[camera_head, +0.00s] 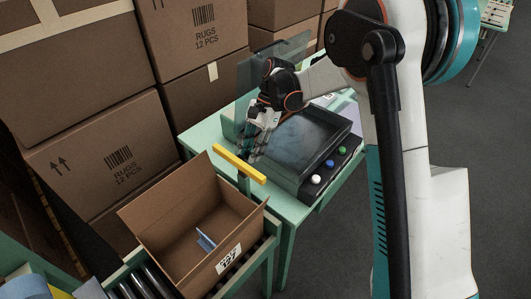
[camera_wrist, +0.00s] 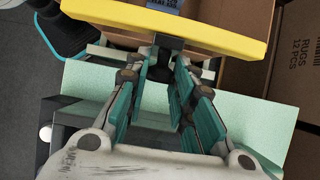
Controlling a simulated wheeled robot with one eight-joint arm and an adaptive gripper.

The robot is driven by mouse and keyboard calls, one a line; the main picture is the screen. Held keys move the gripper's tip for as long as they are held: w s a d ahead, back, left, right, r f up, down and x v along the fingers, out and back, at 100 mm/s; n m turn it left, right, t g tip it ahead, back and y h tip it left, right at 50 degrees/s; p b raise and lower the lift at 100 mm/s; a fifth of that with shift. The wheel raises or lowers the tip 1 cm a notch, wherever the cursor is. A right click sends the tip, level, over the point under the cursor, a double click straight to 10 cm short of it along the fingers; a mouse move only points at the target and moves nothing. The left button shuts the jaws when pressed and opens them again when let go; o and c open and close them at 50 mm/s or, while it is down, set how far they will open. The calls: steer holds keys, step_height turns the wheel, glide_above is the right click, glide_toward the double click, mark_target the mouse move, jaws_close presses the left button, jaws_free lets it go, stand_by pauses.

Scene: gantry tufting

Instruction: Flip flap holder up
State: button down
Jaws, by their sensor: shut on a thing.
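My gripper (camera_head: 256,148) is over the table edge, right behind the bar. In the wrist view my gripper (camera_wrist: 167,58) has its fingertips close together at that dark piece and is shut on the flap holder. The exact contact is partly hidden by the fingers.
The box stands on a roller conveyor (camera_head: 143,284) and holds a small blue-grey item (camera_head: 205,241). A dark-screened device (camera_head: 303,143) with white, blue and green buttons sits on the green table (camera_head: 196,137). A clear panel stands behind my gripper. Stacked rug cartons (camera_head: 103,158) fill the left.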

steer(key=shift+w+d+f, duration=0.15)
steer(key=shift+w+d, duration=0.05)
steer(key=shift+d, duration=0.05)
stand_by(0.3)
steer(key=c, duration=1.3)
jaws_free()
steer(key=shift+w, duration=0.1)
steer(key=shift+c, duration=0.2)
steer(key=v, duration=1.2)
steer(key=shift+d+f, duration=0.15)
steer(key=shift+d, duration=0.05)
steer(key=shift+w, duration=0.1)
